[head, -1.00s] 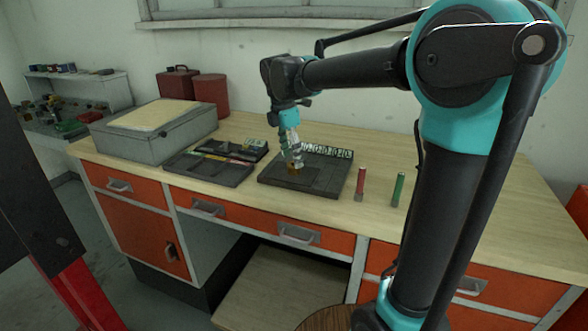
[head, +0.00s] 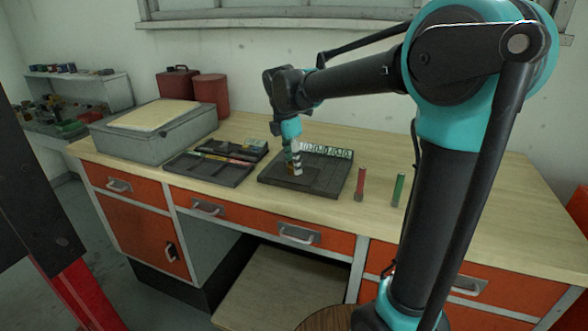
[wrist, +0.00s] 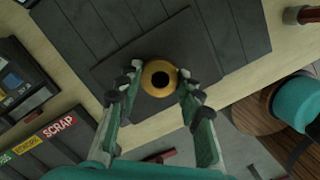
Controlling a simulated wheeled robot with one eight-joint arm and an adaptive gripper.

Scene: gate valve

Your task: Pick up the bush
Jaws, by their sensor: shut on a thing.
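The bush is a round brass-coloured ring (wrist: 148,72) with a dark centre hole, seen from above in the wrist view. My gripper (wrist: 161,80) has a fingertip on each side of it and is shut on it. Beneath is a dark flat tray (wrist: 215,25) with a raised square pad. In the head view my gripper (head: 296,170) points down over this tray (head: 325,184), and the bush is hidden or too small to make out there. I cannot tell whether the bush is clear of the pad.
A row of small numbered pieces (head: 327,151) lines the tray's back edge. A red cylinder (head: 360,183) and a green cylinder (head: 398,189) stand to the right. A divided tray (head: 215,170), labelled SCRAP in the wrist view, and a grey box (head: 130,145) lie left. Bench (head: 460,215) right of the cylinders is clear.

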